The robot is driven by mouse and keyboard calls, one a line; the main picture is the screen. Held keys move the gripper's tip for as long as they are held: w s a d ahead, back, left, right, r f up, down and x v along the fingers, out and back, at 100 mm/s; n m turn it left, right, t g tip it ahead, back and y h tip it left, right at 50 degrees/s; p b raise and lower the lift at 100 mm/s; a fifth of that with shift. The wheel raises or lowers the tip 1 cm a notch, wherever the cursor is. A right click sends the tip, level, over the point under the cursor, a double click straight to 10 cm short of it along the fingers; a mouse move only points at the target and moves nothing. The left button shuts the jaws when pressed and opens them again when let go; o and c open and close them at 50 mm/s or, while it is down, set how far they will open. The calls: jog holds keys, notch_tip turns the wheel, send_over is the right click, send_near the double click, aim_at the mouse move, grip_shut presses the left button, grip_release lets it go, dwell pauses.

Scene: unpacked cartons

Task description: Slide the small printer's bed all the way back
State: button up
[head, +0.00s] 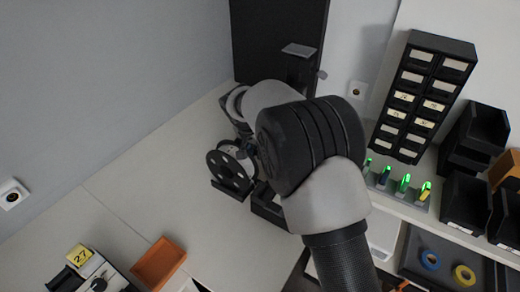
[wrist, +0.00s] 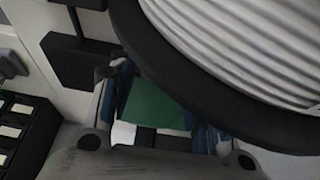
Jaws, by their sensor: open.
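The small printer is mostly hidden behind my arm in the head view. Part of its dark frame (head: 268,208) shows low beside the arm, and a dark spool (head: 232,172) stands at its left. In the wrist view a large spool of white filament (wrist: 235,45) fills the upper right. A flat green surface (wrist: 155,105), probably the printer's bed, shows between the fingers of my gripper (wrist: 160,118). The gripper is open, with its fingers apart. I cannot tell whether either finger touches the bed. My gripper is hidden in the head view.
A black drawer cabinet (head: 424,95) and green-lit small items (head: 404,184) stand right of my arm. Black bins (head: 466,200) are at the far right. An orange tray (head: 158,263) lies at the lower left. The white tabletop (head: 150,200) left of the printer is largely clear.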

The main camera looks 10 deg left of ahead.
jog(key=v, duration=1.2)
jog(key=s+d+r+n, duration=0.1)
jog(key=s+d+r, duration=0.45)
jog(key=d, duration=0.35)
jog(key=s+d+r+n, duration=0.1)
jog(key=s+d+r, duration=0.45)
jog(key=d, duration=0.45)
jog(key=s+d+f, duration=0.2)
jog(key=s+d, duration=0.1)
jog(key=s, duration=0.4)
jog(key=s+d+f+n+y, duration=0.1)
jog(key=s+d, duration=0.3)
jog(key=s, duration=0.3)
jog(key=s+d+f+n, duration=0.1)
jog(key=s+d+f, duration=0.1)
jog(key=s, duration=0.6)
jog(key=shift+d+f+y, duration=0.3)
jog(key=shift+d+f, duration=0.05)
jog(key=shift+d, duration=0.3)
